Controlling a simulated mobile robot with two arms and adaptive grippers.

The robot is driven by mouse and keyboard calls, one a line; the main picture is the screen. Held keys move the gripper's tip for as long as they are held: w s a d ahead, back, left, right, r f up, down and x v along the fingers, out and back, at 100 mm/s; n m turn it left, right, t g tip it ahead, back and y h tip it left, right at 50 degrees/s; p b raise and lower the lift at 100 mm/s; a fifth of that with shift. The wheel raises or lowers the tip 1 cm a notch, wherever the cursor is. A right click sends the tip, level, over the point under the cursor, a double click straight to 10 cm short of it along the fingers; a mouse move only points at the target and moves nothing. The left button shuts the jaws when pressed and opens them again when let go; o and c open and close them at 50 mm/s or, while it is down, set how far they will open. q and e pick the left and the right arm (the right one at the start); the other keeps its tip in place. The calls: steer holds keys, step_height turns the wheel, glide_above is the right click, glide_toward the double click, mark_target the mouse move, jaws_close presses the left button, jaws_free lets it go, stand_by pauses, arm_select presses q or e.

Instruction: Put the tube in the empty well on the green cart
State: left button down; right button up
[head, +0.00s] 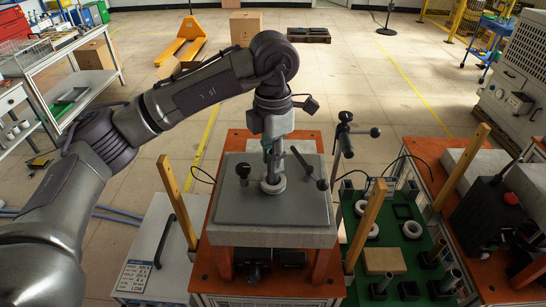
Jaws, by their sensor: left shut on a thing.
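My left gripper (272,148) reaches down over the grey plate of the heater table and is shut on a slim grey tube (271,169). The tube is upright, its lower end at a pale round ring (273,185) on the plate. I cannot tell whether the tube touches the ring. The green cart (396,243) stands to the right of the heater table. Black square holders sit on it, some with grey tubes standing in them. A holder near its front (409,290) looks empty, as does one farther back (402,211). My right gripper is out of view.
Wooden posts (176,203) (366,224) rise at both sides of the heater table. A black stand with ball-ended handles (344,135) is right of my gripper. The cart also bears pale rings (412,229) and a cardboard-coloured block (384,261).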

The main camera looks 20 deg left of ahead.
arm_select(q)
step_height(320, 180, up, 8)
steer(key=p, duration=0.4)
stand_by(1.0)
steer(key=shift+f, duration=0.1)
